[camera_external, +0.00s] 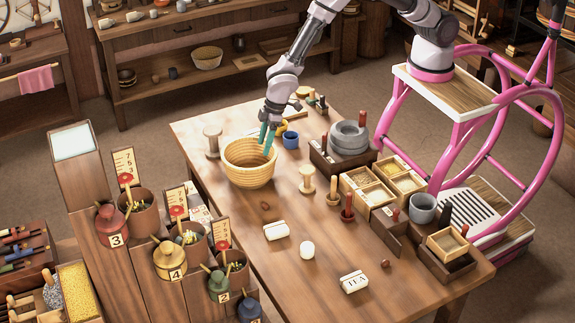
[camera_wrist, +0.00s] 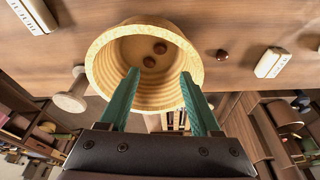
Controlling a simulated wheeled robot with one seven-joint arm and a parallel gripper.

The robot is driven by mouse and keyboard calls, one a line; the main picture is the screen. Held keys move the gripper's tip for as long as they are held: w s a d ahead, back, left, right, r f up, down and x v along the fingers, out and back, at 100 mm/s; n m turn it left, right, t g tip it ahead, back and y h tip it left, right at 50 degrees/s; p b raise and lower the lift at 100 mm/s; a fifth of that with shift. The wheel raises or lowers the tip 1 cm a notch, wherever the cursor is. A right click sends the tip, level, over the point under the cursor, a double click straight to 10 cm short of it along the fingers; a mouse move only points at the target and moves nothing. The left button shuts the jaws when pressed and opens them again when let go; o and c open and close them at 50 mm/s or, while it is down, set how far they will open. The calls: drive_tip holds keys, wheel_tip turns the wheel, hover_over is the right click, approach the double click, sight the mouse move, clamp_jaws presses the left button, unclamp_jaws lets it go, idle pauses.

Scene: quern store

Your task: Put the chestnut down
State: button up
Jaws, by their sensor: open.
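My gripper (camera_external: 267,143) is open, its two teal fingers pointing down at the pale wooden bowl (camera_external: 240,177) on the table. In the wrist view the fingertips of my gripper (camera_wrist: 159,75) stand apart in front of the ringed bowl (camera_wrist: 103,68), with nothing between them. Two round brown chestnuts (camera_wrist: 155,54) lie inside the bowl, apart from the fingers. Another brown chestnut (camera_wrist: 222,55) lies on the table outside the bowl. In the external view a chestnut (camera_external: 385,264) lies near the table's front right; the bowl's inside is mostly hidden there.
A wooden spool (camera_external: 213,141) stands left of the bowl, another spool (camera_external: 307,180) to its right. A blue cup (camera_external: 290,139) is close behind. Stacked grey stones (camera_external: 349,138) and divided boxes (camera_external: 368,188) line the right.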

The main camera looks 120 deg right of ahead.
drive_tip(key=s+a+r+m+t, duration=0.1)
drive_tip(key=s+r, duration=0.3)
drive_tip(key=r, duration=0.6)
drive_tip(key=s+r+y, duration=0.1)
drive_tip(key=s+r, duration=0.3)
drive_tip(key=r, duration=0.7)
drive_tip(key=s+a+r+m+t, duration=0.1)
drive_tip(key=s+r, duration=0.3)
drive_tip(key=r, duration=0.6)
drive_tip(key=s+r, duration=0.4)
drive_tip(key=s, duration=0.5)
drive_tip(key=s+a+r+t+y, duration=0.1)
drive_tip(key=s+r, duration=0.3)
drive_tip(key=s, duration=0.6)
drive_tip(key=s+a+r+t, duration=0.1)
drive_tip(key=s+r, duration=0.3)
drive_tip(key=s, duration=0.6)
drive_tip(key=shift+s+a+r+y, duration=0.15)
drive_tip(key=shift+y, duration=0.15)
